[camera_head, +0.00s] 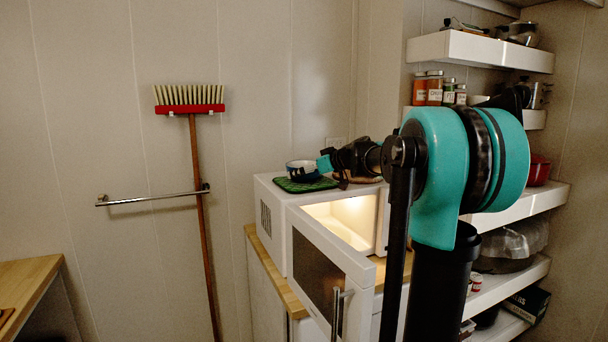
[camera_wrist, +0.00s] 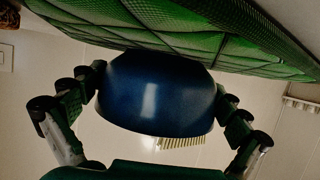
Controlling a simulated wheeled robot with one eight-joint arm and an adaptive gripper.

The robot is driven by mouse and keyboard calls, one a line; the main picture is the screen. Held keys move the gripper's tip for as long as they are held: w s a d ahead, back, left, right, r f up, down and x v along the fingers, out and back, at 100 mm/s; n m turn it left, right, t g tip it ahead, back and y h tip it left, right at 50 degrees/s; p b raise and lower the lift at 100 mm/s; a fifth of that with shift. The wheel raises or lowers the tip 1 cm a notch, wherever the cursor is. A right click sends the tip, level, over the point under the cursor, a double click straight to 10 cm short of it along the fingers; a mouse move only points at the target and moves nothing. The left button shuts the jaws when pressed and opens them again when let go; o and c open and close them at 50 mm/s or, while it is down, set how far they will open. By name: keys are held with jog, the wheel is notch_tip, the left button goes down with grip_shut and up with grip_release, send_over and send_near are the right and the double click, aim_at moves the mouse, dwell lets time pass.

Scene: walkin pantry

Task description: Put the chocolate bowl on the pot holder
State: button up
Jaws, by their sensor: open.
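The blue bowl (camera_head: 301,166), which I take as the chocolate bowl, sits upright on the green pot holder (camera_head: 292,187) on top of the white microwave. In the wrist view, the picture is turned over: the bowl (camera_wrist: 155,90) hangs below the green quilted pot holder (camera_wrist: 190,25) and appears to rest on it. My gripper (camera_head: 326,164) is at the bowl's right side. In the wrist view its open fingers (camera_wrist: 163,92) stand on either side of the bowl. I cannot tell whether they touch it. The bowl's contents are hidden.
The microwave door (camera_head: 325,280) hangs open at the front, with the lit cavity behind it. A brown item (camera_head: 362,179) lies partly hidden behind my gripper. Shelves with jars (camera_head: 434,88) and pots stand at right. A broom (camera_head: 190,105) hangs on the wall.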

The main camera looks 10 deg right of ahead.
jog(key=v, duration=1.2)
jog(key=shift+a, duration=0.1)
dwell(0.9)
